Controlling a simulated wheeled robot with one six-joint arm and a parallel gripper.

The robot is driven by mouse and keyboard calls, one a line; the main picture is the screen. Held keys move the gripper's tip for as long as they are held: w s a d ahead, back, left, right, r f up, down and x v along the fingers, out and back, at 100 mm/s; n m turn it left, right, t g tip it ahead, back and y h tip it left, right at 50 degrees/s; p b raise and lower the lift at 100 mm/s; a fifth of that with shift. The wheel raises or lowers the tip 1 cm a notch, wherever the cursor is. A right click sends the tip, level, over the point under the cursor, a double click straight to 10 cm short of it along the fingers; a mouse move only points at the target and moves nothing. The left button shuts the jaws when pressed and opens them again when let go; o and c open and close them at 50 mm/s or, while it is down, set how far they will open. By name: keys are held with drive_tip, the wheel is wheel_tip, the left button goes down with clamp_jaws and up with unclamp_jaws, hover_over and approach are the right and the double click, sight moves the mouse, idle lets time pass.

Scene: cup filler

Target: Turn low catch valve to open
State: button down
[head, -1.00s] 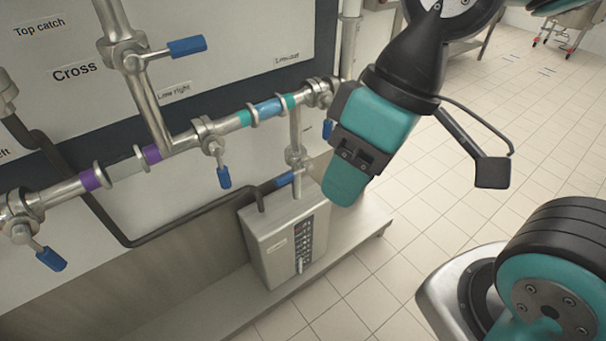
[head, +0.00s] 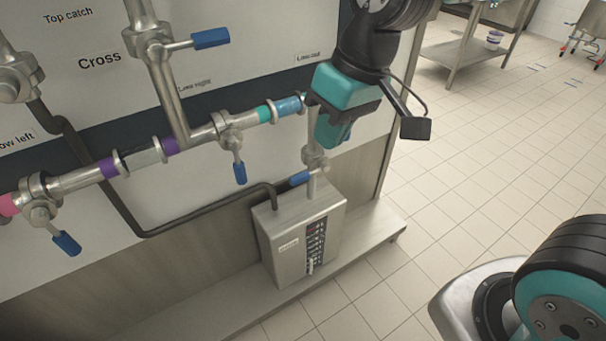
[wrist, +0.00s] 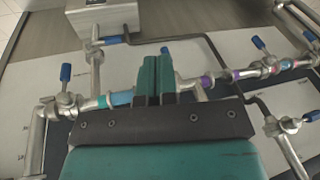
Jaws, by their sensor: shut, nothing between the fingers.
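My gripper (head: 328,138) is shut and empty, pointing down in front of the right end of the pipe run. Its closed teal fingers also show in the wrist view (wrist: 157,80). The right-end valve is hidden behind it in the head view; in the wrist view that valve (wrist: 66,106) is at the left, its blue handle (wrist: 66,72) pointing up the picture. Another valve (head: 313,160) sits on the short vertical pipe, with a blue handle (head: 299,178) sticking out left. The small label (head: 308,57) above is blurred; I cannot tell which valve is low catch.
A grey control box (head: 300,240) stands below on a ledge. The low right valve (head: 228,130) has a handle (head: 240,172) hanging down. The Cross valve (head: 150,42) and a lower-left valve (head: 40,212) are farther left.

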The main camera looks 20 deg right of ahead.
drive_tip(key=w+f+m+h+b, duration=0.1)
drive_tip(key=w+f, duration=0.6)
drive_tip(key=w, duration=0.4)
drive_tip(key=m+t+h, duration=0.1)
drive_tip(key=h, duration=0.1)
approach(300, 176)
drive_tip(key=f, duration=0.2)
drive_tip(key=w+f, duration=0.1)
drive_tip(key=f, duration=0.2)
drive_tip(key=f+p, duration=0.1)
drive_tip(key=f, duration=0.1)
drive_tip(key=shift+w+f, duration=0.15)
drive_tip(key=shift+f, duration=0.05)
